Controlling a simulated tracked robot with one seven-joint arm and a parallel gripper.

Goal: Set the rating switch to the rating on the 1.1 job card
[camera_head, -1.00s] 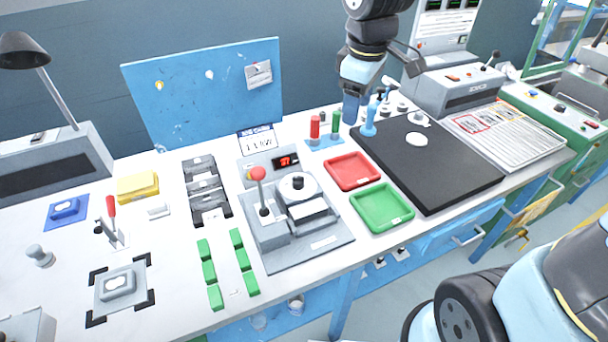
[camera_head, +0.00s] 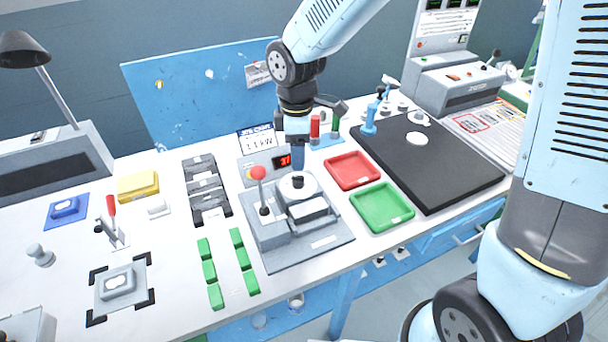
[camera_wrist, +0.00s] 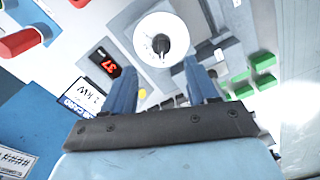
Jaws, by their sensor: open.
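The job card (camera_head: 258,142) stands at the back of the bench and reads 1.1 kW; it also shows in the wrist view (camera_wrist: 84,98). A white round dial with a dark centre knob (camera_head: 298,186), apparently the rating switch, sits on the grey fixture in front of the card. The wrist view shows the dial (camera_wrist: 161,40) just beyond my fingertips. My gripper (camera_head: 298,167) points down above the dial, and its two blue fingers are apart and empty in the wrist view (camera_wrist: 160,68). I cannot read the dial's markings or its setting.
A red-lit display (camera_head: 284,161) stands behind the dial and seems to read 37 in the wrist view. A red-knobbed lever (camera_head: 259,175) rises left of the dial. Red (camera_head: 352,170) and green (camera_head: 382,207) trays lie to the right.

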